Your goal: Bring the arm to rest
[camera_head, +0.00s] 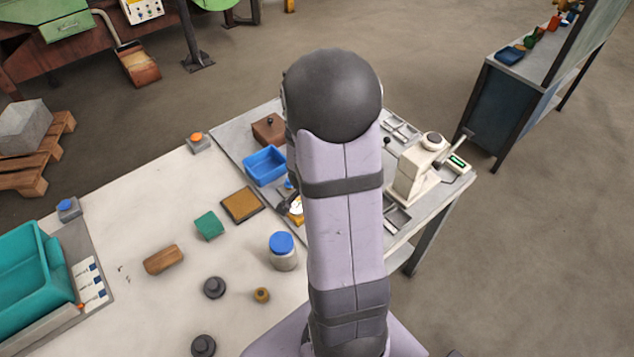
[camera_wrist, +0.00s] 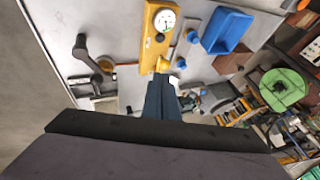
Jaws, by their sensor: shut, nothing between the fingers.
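My gripper (camera_wrist: 163,82) shows in the wrist view as dark, narrow fingers, shut and empty. Its tip appears close to a yellow knob below a yellow gauge device (camera_wrist: 152,52) with a white dial; I cannot tell whether they touch. In the head view my arm (camera_head: 345,215) stands over the right part of the table and hides most of the gripper. The yellow gauge device is partly visible there (camera_head: 296,217) beside the arm's left edge.
A blue bin (camera_head: 265,165) and a brown box (camera_head: 269,130) stand left of my arm; a white press-like machine (camera_head: 413,172) stands to its right. A blue-lidded jar (camera_head: 283,253) stands close to my arm's left. The table's far left holds a teal bin (camera_head: 30,275).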

